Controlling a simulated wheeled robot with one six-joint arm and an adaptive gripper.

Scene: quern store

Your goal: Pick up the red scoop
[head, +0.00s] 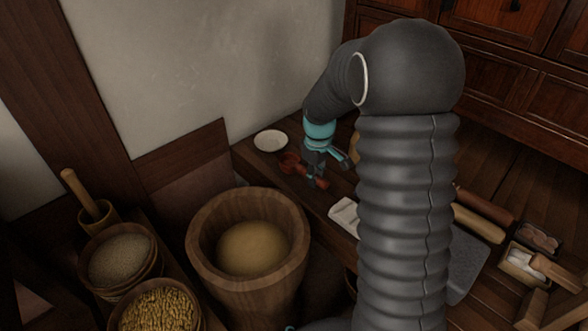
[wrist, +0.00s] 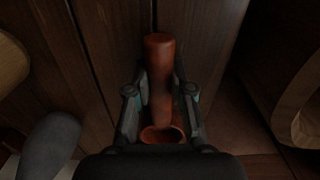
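The red scoop (head: 290,162) lies on the dark wooden bench near the wall in the head view, with part of it hidden by my gripper (head: 326,170). In the wrist view the scoop (wrist: 160,70) lies lengthwise, its handle pointing up the picture and its bowl low, partly cut off by my gripper's body. My gripper (wrist: 160,95) is open, with one finger on each side of the scoop. Narrow gaps seem to show between fingers and scoop. I cannot tell whether the fingertips touch the handle.
A white bowl (head: 270,141) stands left of the scoop. A folded white cloth (head: 345,214) lies on the bench's near side. A big wooden tub (head: 205,262) stands in front, with grain containers (head: 125,300) to its left. Rollers and small boxes (head: 525,262) lie to the right.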

